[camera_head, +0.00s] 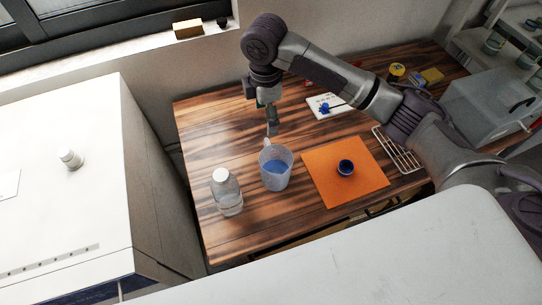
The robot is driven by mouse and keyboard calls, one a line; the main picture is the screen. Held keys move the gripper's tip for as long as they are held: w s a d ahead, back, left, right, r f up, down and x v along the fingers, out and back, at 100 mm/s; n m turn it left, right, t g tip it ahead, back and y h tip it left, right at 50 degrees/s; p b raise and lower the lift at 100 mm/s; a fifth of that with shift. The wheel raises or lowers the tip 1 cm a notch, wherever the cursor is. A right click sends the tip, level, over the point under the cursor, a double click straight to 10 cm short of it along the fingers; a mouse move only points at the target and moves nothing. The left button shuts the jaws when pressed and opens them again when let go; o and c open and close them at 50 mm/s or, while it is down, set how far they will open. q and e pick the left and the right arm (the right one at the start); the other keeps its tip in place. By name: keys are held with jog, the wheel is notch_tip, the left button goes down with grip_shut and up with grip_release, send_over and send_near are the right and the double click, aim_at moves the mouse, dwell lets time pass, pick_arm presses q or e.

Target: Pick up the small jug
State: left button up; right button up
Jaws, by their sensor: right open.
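The small jug (275,171) is a translucent beaker-like vessel with blue at its bottom. It stands upright on the wooden table (210,125), with its handle toward the back. My right gripper (272,127) points down just behind the jug's handle, its fingertips close to the handle. The gripper is open and looks empty. Whether a fingertip touches the handle cannot be told. My left gripper is not in view.
A clear bottle with a white cap (226,192) stands left of the jug. An orange mat (320,185) with a small dark blue round item (345,167) lies to the right. A wire rack (398,150) lies beyond it. A large white cabinet (60,180) stands at the left.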

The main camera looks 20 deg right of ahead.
send_over(268, 143)
notch_tip(268, 143, down, 5)
jog(key=shift+f, duration=0.1)
notch_tip(268, 143, down, 3)
jog(key=shift+w+r+p, duration=0.1)
jog(key=shift+p, duration=0.35)
notch_tip(268, 143, down, 4)
jog(key=shift+r, duration=0.25)
jog(key=shift+f, duration=0.25)
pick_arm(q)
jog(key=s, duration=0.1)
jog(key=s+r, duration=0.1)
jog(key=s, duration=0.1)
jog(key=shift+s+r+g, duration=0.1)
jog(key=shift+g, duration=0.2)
pick_arm(e)
grip_shut()
